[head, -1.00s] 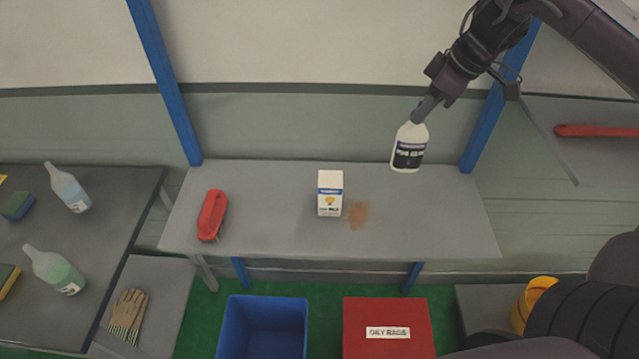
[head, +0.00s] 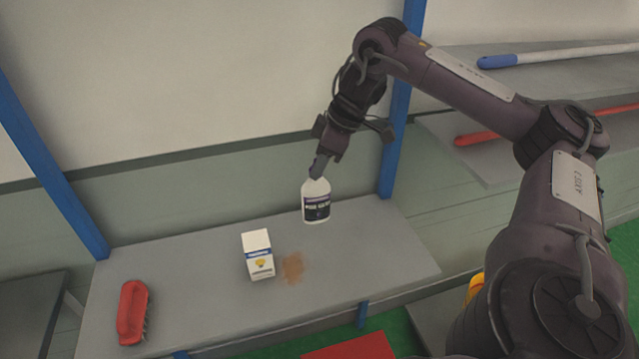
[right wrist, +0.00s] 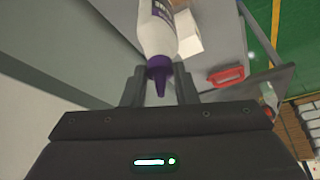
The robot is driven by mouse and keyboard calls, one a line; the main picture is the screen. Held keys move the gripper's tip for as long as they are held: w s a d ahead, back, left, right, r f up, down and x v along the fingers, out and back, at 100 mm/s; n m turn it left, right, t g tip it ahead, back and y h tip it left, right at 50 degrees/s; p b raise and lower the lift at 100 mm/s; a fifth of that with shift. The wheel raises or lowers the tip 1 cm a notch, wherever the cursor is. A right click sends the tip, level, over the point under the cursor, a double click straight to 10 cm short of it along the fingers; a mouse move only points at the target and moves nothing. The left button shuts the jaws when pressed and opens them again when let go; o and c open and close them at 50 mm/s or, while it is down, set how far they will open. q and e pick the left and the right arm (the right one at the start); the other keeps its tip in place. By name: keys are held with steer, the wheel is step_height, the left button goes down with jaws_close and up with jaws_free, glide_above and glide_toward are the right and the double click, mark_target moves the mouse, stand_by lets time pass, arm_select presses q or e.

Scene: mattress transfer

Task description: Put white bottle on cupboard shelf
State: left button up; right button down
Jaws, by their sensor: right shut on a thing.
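The white bottle (head: 316,203) has a dark label and hangs upright from my right gripper (head: 318,170), above the back right part of the grey bench shelf (head: 200,311). In the right wrist view the bottle (right wrist: 157,32) shows its purple cap between the two fingers of my right gripper (right wrist: 158,88). My right gripper is shut on the bottle near its top. Whether the bottle's base touches the shelf is hard to tell, but it looks slightly raised. My left gripper is not in view.
A white carton (head: 257,256) stands mid-shelf beside a brown stain (head: 293,268). A red brush (head: 132,312) lies at the left. Blue posts (head: 395,110) flank the shelf. Side shelves at right hold a red-handled tool (head: 480,137) and a blue-ended pole (head: 497,62).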

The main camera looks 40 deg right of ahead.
mark_target(321, 213)
step_height(321, 213, down, 9)
steer(key=b, duration=0.7)
steer(key=shift+f+b, duration=0.15)
steer(key=shift+b, duration=0.15)
steer(key=shift+f+b, duration=0.3)
steer(key=shift+f, duration=0.05)
steer(key=shift+s+f+b, duration=0.1)
steer(key=shift+f+b, duration=0.25)
steer(key=shift+f, duration=0.1)
steer(key=shift+f+b, duration=0.6)
steer(key=shift+f, duration=0.15)
steer(key=shift+f+p, duration=0.6)
steer(key=shift+f, duration=0.45)
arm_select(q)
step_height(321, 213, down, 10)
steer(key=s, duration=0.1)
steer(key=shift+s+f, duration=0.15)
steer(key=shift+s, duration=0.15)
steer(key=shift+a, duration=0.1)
